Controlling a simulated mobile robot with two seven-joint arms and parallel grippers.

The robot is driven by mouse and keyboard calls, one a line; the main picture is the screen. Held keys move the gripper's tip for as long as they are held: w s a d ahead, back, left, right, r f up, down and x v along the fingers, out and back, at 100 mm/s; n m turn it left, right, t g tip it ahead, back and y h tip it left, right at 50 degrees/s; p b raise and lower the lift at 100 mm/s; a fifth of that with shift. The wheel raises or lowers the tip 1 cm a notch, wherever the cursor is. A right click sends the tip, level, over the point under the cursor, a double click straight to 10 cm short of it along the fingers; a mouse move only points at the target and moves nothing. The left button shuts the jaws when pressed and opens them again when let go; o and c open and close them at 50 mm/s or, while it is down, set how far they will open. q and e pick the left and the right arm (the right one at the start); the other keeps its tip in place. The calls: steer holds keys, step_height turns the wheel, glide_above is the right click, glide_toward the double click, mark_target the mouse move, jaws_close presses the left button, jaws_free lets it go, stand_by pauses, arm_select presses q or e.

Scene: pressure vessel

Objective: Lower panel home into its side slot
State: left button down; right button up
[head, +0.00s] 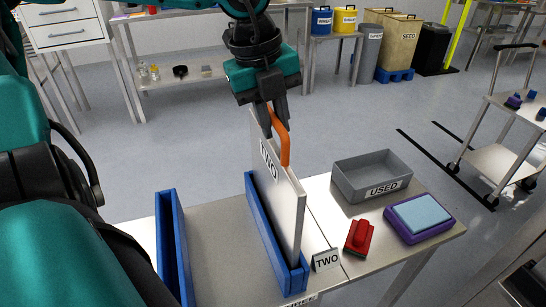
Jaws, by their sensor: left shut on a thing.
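A white panel (287,201) marked TWO stands upright, with an orange handle (281,136) at its top edge. My left gripper (273,124) comes down from above and is shut on the orange handle. The panel's lower edge is at a blue slotted rail (262,228), lined up along it. The rail's side wall hides the bottom of the panel, so I cannot tell whether it rests on the slot floor. My right gripper is not in view.
A second blue rail (171,245) stands to the left with bare table between. To the right are a grey bin (372,177) marked USED, a red block-like tool (358,238) and a purple tray with a light-blue pad (420,213). A trolley (499,160) stands farther right.

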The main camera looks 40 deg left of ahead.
arm_select(q)
steer(key=shift+r, duration=0.15)
steer(key=shift+r+p, duration=0.4)
steer(key=shift+r, duration=0.2)
steer(key=shift+r+p, duration=0.5)
steer(key=shift+r, duration=0.45)
step_height(320, 180, up, 8)
steer(key=p, duration=0.4)
steer(key=shift+f, duration=0.15)
steer(key=shift+f+b, duration=1.3)
steer(key=shift+f, duration=1.2)
